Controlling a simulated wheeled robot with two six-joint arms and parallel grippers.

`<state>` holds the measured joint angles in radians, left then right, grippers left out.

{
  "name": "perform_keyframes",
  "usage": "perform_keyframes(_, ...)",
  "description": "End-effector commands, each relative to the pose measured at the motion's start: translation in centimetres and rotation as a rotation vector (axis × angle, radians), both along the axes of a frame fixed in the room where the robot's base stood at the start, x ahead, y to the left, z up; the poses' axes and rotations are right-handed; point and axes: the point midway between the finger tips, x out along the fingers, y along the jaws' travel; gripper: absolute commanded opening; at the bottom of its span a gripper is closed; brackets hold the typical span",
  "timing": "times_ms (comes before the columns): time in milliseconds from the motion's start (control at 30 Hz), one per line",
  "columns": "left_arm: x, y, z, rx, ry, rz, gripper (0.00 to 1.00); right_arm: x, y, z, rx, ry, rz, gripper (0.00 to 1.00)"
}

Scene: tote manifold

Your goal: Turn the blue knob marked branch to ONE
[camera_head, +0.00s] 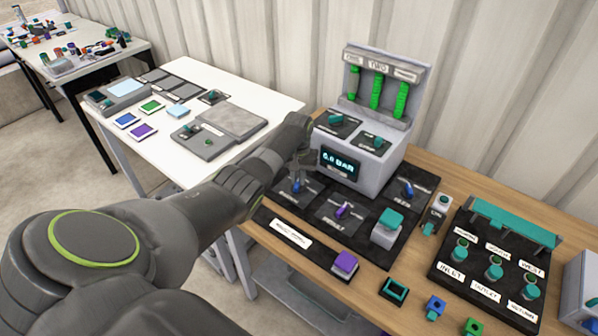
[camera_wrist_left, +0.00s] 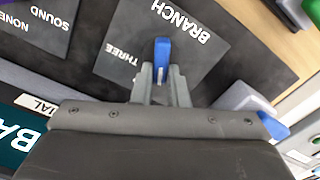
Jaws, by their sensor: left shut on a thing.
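The blue branch knob (camera_head: 296,187) sits on a dark square plate at the left of the black mat, in front of the grey console. In the left wrist view the knob (camera_wrist_left: 162,50) stands between the fingertips, with the words BRANCH and THREE on its plate (camera_wrist_left: 186,68). My left gripper (camera_head: 301,166) reaches down over the knob from the left. In the left wrist view my left gripper (camera_wrist_left: 161,76) is shut on the knob. Its fingers hide part of the knob and plate, and I see no ONE label. My right gripper is not in view.
The grey console (camera_head: 358,150) with a 6.0 BAR display stands close behind the knob. A purple knob (camera_head: 342,210) and another blue knob (camera_head: 407,188) are on the mat to the right. A teal-topped block (camera_head: 387,230) and a purple-topped block (camera_head: 344,265) stand nearer the front.

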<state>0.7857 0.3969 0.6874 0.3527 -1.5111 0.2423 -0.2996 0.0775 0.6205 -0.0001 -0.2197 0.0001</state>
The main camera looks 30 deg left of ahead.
Motion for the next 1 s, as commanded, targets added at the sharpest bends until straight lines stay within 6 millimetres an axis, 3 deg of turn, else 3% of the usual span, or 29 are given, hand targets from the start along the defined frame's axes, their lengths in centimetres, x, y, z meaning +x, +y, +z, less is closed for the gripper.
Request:
perform_keyframes(100,0.0,0.1,0.5,0.001,-0.001,0.112,0.0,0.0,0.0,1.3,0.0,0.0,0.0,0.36)
perform_keyframes(500,-0.2,0.5,0.3,0.001,-0.003,0.438,0.0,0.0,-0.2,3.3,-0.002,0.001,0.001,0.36)
perform_keyframes(1000,-0.3,0.7,0.2,0.002,-0.006,0.605,0.0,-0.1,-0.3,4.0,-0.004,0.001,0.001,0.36)
